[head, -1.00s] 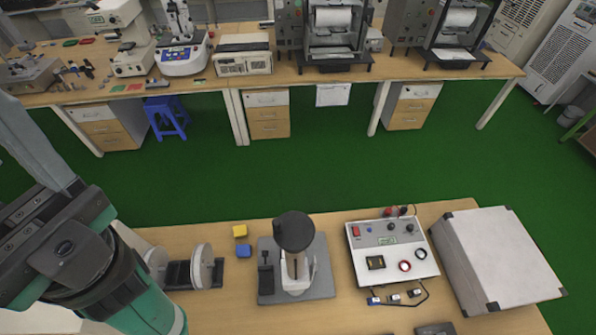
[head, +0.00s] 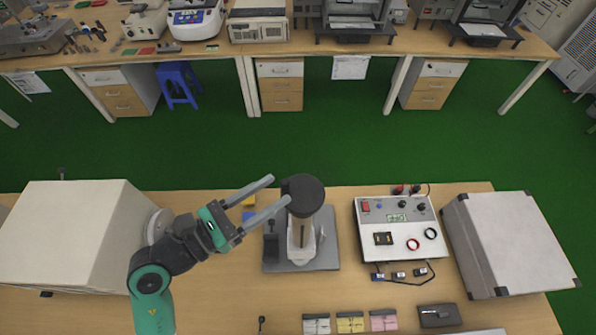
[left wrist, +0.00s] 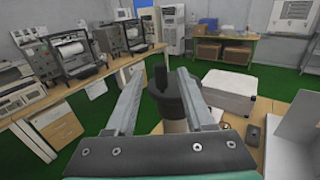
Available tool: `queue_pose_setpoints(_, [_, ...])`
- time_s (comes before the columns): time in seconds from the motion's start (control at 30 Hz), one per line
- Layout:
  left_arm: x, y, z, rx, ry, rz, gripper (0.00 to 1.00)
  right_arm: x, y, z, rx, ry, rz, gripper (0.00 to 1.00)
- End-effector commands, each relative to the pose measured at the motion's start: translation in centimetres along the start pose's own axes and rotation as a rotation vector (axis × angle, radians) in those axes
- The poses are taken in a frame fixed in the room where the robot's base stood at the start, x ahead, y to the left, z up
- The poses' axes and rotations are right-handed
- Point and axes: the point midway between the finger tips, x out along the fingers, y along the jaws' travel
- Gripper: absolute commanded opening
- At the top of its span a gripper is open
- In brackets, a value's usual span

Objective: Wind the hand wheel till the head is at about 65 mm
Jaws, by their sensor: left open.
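The test stand has a dark round wheel (head: 303,196) on top of a pale column (head: 300,240) on a grey base plate (head: 327,255). My left gripper (head: 279,189) is open and empty, its fingers reaching from the left to the wheel's left side. In the left wrist view, the dark wheel (left wrist: 175,100) shows between and beyond the two open fingers (left wrist: 158,76), with a short dark upright handle (left wrist: 160,77). I cannot tell if a finger touches the wheel. No height reading is legible. My right gripper is not in view.
A control box (head: 405,225) with knobs and cables stands right of the stand. A grey case (head: 512,245) is at far right, a white box (head: 65,232) at left. Blue (head: 247,216) and yellow (head: 249,201) blocks lie partly behind my fingers. Pads (head: 350,323) lie in front.

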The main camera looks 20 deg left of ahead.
Motion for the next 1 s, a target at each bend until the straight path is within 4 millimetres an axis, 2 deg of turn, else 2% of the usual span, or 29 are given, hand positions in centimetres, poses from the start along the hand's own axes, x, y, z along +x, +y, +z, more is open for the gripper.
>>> queue_pose_setpoints(0.1, [2.8, -0.1, 0.2, 0.0, -0.001, -0.005, 0.53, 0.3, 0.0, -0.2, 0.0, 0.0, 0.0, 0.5])
queue_pose_setpoints(0.3, [6.1, -0.1, 0.1, 0.0, -0.001, -0.003, 0.53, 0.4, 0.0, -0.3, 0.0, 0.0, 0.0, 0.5])
queue_pose_setpoints(0.43, [6.9, -0.1, 0.1, 0.0, -0.002, -0.001, 0.53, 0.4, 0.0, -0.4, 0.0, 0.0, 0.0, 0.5])
queue_pose_setpoints(0.67, [6.9, -0.1, 0.1, 0.0, -0.002, 0.0, 0.53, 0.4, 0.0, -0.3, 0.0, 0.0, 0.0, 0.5])
queue_pose_setpoints(0.93, [6.9, -0.1, 0.1, -0.001, -0.002, 0.0, 0.05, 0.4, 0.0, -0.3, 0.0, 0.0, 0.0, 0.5])
queue_pose_setpoints(0.97, [6.9, -0.1, 0.1, -0.001, -0.002, 0.0, 0.0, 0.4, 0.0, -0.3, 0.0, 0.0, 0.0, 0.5])
queue_pose_setpoints(1.0, [6.9, -0.1, 0.1, -0.001, -0.002, 0.0, 0.0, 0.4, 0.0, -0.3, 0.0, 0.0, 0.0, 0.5])
